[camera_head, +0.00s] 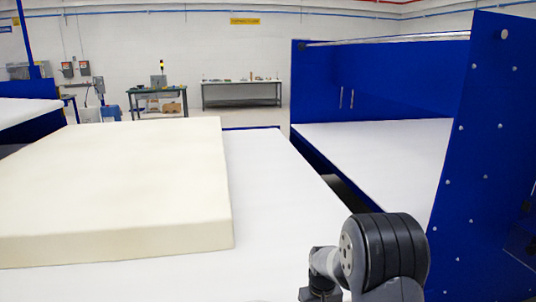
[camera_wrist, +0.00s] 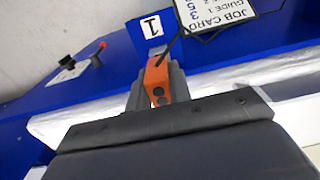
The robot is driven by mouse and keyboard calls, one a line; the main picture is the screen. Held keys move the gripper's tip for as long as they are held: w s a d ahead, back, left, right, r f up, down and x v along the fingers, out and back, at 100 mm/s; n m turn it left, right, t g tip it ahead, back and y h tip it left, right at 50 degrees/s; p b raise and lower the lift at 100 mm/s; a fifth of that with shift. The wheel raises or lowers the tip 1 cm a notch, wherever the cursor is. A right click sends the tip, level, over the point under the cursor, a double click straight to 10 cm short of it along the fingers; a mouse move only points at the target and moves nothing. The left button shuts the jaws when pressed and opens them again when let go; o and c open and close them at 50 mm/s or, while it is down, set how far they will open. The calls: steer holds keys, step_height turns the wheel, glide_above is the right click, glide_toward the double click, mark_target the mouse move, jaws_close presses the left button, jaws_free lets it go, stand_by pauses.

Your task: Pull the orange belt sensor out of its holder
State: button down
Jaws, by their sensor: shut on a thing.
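The orange belt sensor (camera_wrist: 157,82) shows at the middle of the wrist view, with two dark round spots on its face and a thin black rod or cable running up from it. My gripper (camera_wrist: 158,70) is shut on it, with grey finger parts along both its sides. A white plate marked "1" (camera_wrist: 151,27) is on the blue frame just beyond it. The holder is not clearly distinguishable behind the fingers, so I cannot tell whether the sensor still sits in it. In the head view my arm is at the lower right, and the gripper and sensor do not show.
In the wrist view a job card (camera_wrist: 222,14) hangs close above the sensor, and a red-knobbed lever (camera_wrist: 96,61) is at left. In the head view a cream foam block (camera_head: 120,180) lies on a white table (camera_head: 275,190). A blue-walled machine (camera_head: 480,150) stands right.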

steer(key=shift+r+p, duration=1.5)
steer(key=shift+r, duration=0.95)
